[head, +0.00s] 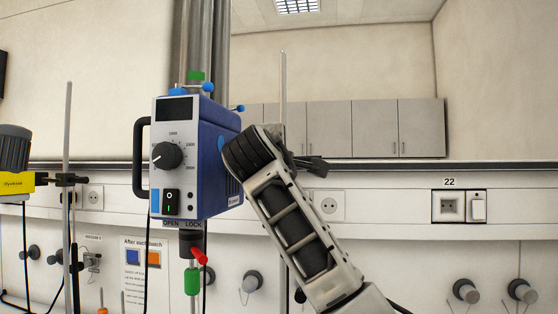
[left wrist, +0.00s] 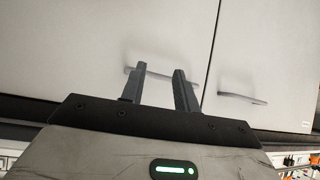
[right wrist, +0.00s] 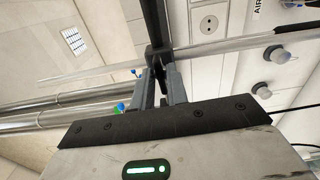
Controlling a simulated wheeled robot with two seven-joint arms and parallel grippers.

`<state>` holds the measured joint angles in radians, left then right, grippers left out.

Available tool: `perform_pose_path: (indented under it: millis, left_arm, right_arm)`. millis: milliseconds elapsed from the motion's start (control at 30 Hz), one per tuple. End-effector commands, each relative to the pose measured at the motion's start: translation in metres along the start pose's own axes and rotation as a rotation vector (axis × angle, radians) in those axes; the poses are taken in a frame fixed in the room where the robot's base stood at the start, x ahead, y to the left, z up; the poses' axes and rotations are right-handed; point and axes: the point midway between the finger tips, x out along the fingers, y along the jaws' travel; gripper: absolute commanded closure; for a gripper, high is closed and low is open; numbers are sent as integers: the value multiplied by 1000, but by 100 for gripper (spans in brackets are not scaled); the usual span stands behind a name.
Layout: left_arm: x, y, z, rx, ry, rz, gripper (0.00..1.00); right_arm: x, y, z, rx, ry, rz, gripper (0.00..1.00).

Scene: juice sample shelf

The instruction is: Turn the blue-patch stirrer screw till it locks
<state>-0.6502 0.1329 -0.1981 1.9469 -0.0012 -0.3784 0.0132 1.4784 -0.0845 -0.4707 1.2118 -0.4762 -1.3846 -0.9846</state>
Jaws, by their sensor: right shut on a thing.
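The blue stirrer (head: 217,165) hangs left of centre in the head view, with a dial and an OPEN/LOCK label below. A blue patch (head: 220,147) shows on its right side, partly covered by my right arm. Whether this piece is the screw I cannot tell. My left gripper (left wrist: 158,90) is open and empty, seen only in its wrist view.
Blue knobs (head: 208,87) and a green one (head: 195,76) sit above the stirrer. A yellow device (head: 14,182) stands at far left. Grey cabinets (head: 370,128) line the back.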

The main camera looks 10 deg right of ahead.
Motion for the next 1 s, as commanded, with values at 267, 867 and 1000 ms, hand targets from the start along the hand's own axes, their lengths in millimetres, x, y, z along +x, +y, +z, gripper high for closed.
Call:
perform_pose_path:
  millis: [267, 867, 1000]
  left_arm:
    - [0, 1, 0, 0, 0, 2, 69]
    - [0, 1, 0, 1, 1, 3, 69]
    - [0, 1, 0, 2, 1, 3, 69]
  right_arm:
    - [0, -1, 0, 45, 0, -1, 100]
    - [0, -1, 0, 46, 0, -1, 63]
    - [-1, -1, 0, 46, 0, 0, 63]
